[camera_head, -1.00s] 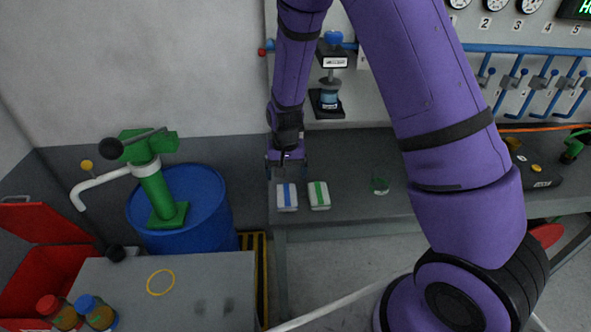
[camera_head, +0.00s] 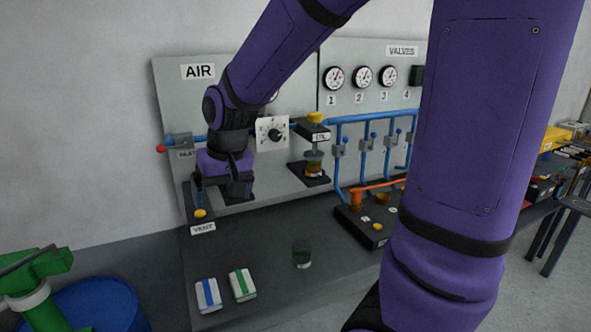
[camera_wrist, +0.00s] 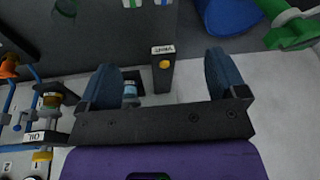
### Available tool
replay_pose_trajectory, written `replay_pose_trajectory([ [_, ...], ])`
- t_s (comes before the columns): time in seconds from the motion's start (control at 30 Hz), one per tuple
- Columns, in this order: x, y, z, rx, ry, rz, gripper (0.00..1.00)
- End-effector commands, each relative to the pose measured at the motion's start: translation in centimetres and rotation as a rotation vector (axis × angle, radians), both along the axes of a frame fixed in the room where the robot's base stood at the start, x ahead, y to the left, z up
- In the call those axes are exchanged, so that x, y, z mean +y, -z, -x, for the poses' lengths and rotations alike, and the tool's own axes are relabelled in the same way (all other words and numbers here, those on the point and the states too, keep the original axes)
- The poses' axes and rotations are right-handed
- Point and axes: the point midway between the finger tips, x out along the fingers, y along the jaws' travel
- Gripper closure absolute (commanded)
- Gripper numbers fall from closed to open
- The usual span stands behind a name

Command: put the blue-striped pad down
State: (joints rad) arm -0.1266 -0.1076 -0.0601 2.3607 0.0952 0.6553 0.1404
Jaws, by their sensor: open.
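The blue-striped pad (camera_head: 208,295) is white with one blue stripe. It lies flat on the grey bench near its front left edge, in the head view. A similar green-striped pad (camera_head: 242,285) lies close beside it on the right. My gripper (camera_head: 222,197) is open with nothing between its fingers. It is behind and above the pads, in front of the AIR panel and near the VENT button. In the wrist view my open fingers (camera_wrist: 165,78) stand wide apart, and the pads are only partly seen at the top edge.
The yellow VENT button (camera_head: 200,213) is just below my gripper. An OIL unit (camera_head: 313,160) stands to its right. A small green-rimmed cup (camera_head: 302,255) is right of the pads. A blue drum (camera_head: 95,306) stands left of the bench.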

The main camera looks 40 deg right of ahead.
Motion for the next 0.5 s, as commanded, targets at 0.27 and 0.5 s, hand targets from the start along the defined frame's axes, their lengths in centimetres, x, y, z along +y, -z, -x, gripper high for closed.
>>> replay_pose_trajectory([
  [0.27, -1.7, -6.1, 7.1, -0.109, -0.055, 0.031, 0.09],
  [0.5, -2.8, -9.0, 13.4, -0.189, -0.093, 0.079, 0.09],
])
